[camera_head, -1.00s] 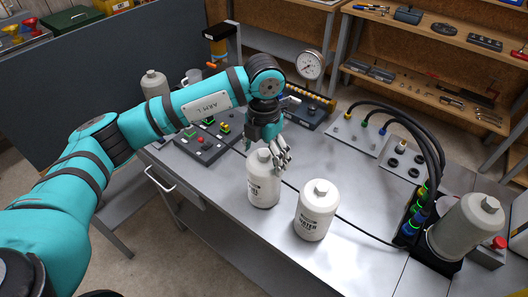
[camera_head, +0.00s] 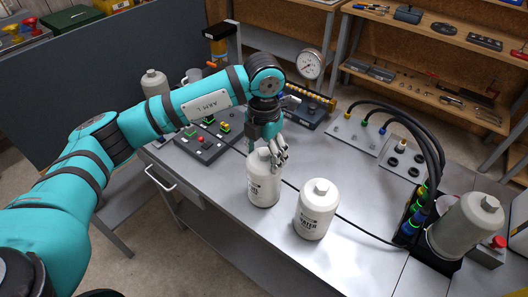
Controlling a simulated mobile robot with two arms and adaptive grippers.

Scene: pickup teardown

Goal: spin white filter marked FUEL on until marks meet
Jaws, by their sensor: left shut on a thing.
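A white filter (camera_head: 263,187) stands upright on the grey workbench (camera_head: 285,262); its dark side label is too small to read surely. My left gripper (camera_head: 274,157) reaches down from behind and is shut on the top of this filter, hiding part of its cap. A second white filter (camera_head: 316,212) stands upright just to the right, apart from the first, with a label that seems to read WATER. Any marks to line up are too small to make out. My right gripper is not in view.
A filter-shaped canister (camera_head: 467,229) with black hoses (camera_head: 432,150) stands at the right. A switch box (camera_head: 202,141), a dial gauge (camera_head: 310,65) and a pale canister (camera_head: 154,84) stand behind. A dark cable crosses the bench. The front of the bench is clear.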

